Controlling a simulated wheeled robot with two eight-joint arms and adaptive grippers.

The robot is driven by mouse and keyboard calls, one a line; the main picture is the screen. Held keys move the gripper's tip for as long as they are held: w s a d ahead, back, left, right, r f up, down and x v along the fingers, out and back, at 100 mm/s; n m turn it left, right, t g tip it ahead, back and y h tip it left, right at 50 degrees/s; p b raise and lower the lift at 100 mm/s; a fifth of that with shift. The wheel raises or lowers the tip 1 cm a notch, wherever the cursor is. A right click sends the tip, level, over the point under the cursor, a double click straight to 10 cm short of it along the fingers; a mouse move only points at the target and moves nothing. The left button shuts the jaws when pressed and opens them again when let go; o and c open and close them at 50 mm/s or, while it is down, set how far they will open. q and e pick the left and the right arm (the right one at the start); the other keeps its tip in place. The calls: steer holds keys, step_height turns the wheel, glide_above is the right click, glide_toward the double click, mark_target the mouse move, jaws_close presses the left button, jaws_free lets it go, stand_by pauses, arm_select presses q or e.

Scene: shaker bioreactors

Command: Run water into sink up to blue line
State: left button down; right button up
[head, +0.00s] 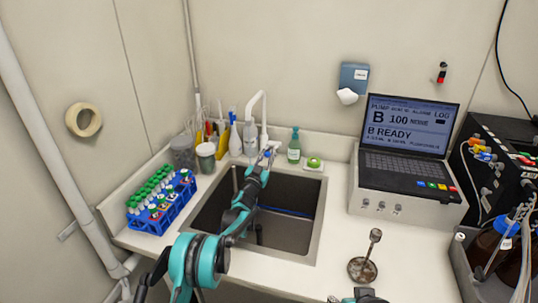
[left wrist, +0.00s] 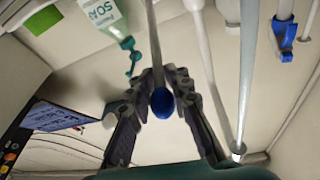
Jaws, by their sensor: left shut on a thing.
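The sink (head: 311,233) is set in the white counter. A blue line (head: 285,211) runs along its inner wall. I cannot make out any water in it. The white faucet (head: 262,98) with a curved spout stands behind the sink. My left gripper (head: 268,157) reaches over the sink to the faucet's base. In the left wrist view my left gripper (left wrist: 163,78) is shut on a thin lever with a blue knob (left wrist: 162,102), which sits between its fingers. A dark part at the bottom edge of the head view may be my right gripper (head: 362,297); its jaws are not visible.
A green soap bottle (head: 294,146) stands right of the faucet. A blue tube rack (head: 160,205) is left of the sink. A laptop (head: 408,130) stands on a white box at right. A round disc with an upright handle (head: 363,269) lies on the front counter.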

arm_select(q)
steer(key=c, duration=1.6)
jaws_free()
step_height(320, 180, up, 10)
